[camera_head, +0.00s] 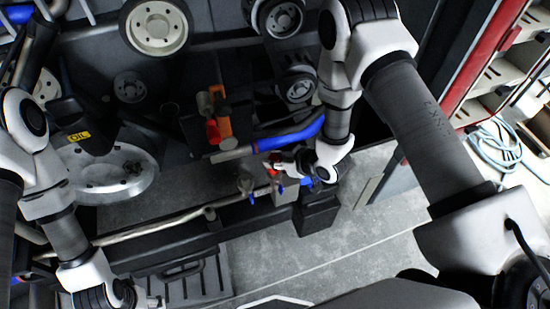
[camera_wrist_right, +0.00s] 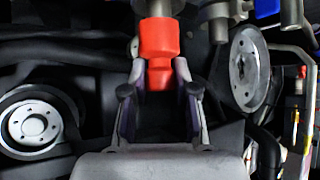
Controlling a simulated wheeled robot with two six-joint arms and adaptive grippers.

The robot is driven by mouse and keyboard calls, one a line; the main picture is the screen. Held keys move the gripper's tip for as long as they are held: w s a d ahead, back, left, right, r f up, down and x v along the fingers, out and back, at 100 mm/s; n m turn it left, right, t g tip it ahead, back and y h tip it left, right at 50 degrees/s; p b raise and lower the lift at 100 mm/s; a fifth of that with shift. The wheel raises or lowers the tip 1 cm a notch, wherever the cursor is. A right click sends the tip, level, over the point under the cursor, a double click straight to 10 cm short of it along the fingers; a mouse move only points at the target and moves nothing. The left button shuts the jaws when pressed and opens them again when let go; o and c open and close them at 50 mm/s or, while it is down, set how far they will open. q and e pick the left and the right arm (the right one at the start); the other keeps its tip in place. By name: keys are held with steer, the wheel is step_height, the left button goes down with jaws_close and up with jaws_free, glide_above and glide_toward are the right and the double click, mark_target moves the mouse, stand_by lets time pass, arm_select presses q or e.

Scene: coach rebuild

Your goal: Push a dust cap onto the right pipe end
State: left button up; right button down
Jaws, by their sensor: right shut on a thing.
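My right gripper (camera_head: 275,166) is beside the engine parts right of centre in the head view. In the right wrist view its fingers (camera_wrist_right: 158,72) are shut on a red dust cap (camera_wrist_right: 158,40). The cap also shows as a small red patch in the head view (camera_head: 269,171). A grey pipe end (camera_wrist_right: 160,7) lines up with the cap's far end at the top of the wrist view. They look touching, but I cannot tell how far the cap is on. My left gripper (camera_head: 152,301) is at the lower left; its fingers are too small to read.
An orange and red part (camera_head: 219,122) stands near the centre. A blue hose (camera_head: 292,137) runs behind my right gripper. A pale pipe (camera_head: 150,233) with small blue-handled valves runs along the front. Grey floor (camera_head: 285,265) is clear at the lower middle.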

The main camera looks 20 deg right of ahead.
steer(key=shift+s+f, duration=0.1)
steer(key=shift+f, duration=0.25)
stand_by(0.6)
steer(key=shift+f+b, duration=0.65)
steer(key=shift+b, duration=0.05)
steer(key=shift+f+b, duration=0.45)
steer(key=shift+f, duration=0.15)
steer(key=shift+f+b, duration=0.4)
steer(key=shift+f, duration=0.15)
steer(key=shift+c, duration=2.1)
jaws_free()
